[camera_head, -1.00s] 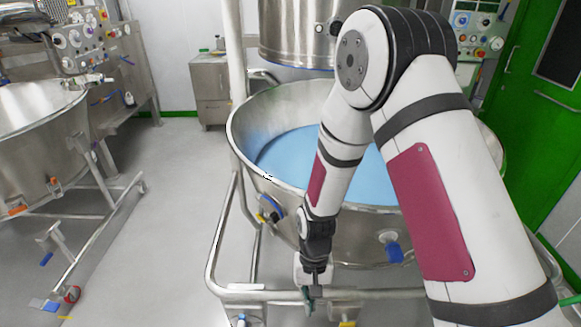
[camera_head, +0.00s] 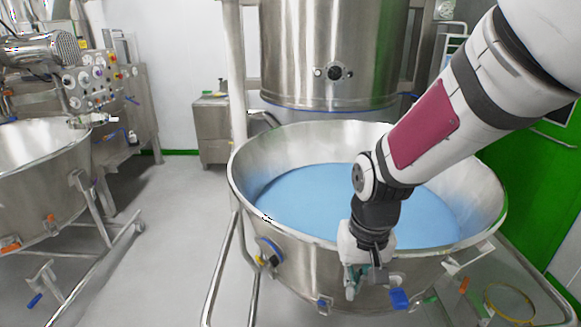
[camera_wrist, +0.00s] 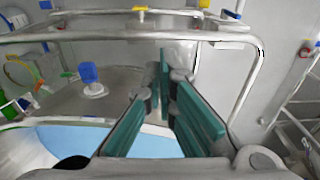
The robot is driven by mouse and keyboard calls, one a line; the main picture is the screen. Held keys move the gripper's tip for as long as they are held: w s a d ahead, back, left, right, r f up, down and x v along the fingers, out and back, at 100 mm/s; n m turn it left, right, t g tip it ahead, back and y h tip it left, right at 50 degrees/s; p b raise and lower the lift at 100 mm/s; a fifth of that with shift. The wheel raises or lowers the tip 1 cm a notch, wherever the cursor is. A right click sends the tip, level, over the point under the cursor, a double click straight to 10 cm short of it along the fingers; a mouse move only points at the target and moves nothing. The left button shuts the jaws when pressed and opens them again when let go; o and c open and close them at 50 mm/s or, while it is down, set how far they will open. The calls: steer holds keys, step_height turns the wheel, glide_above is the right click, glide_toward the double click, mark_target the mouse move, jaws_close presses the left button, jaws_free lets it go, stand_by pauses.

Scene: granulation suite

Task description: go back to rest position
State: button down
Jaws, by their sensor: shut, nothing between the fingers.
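My gripper (camera_head: 357,284) hangs in front of the near wall of the large steel bowl (camera_head: 470,205), fingers pointing down. In the wrist view its teal finger pads (camera_wrist: 167,88) converge at the tips, and I see nothing between them. The gripper is shut and empty. My arm comes in from the upper right and crosses above the bowl's right half. The bowl holds blue material (camera_head: 310,195). Part of its near rim is hidden behind my wrist.
A steel vessel (camera_head: 300,50) hangs above the bowl. A blue-handled fitting (camera_head: 399,298) sits on the bowl's wall beside my gripper. A tubular frame (camera_head: 222,270) surrounds the bowl's base. Another bowl (camera_head: 40,185) stands left. Grey floor (camera_head: 165,240) between them is clear.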

steer(key=s+d+r+t, duration=0.2)
steer(key=s+d+r, duration=0.1)
steer(key=s+r, duration=0.4)
steer(key=s+d+r+t, duration=0.2)
steer(key=s+d+r, duration=0.2)
steer(key=s+r, duration=0.3)
steer(key=shift+s+d+r, duration=0.15)
steer(key=shift+d+r, duration=0.15)
steer(key=shift+r, duration=0.4)
steer(key=shift+a, duration=0.1)
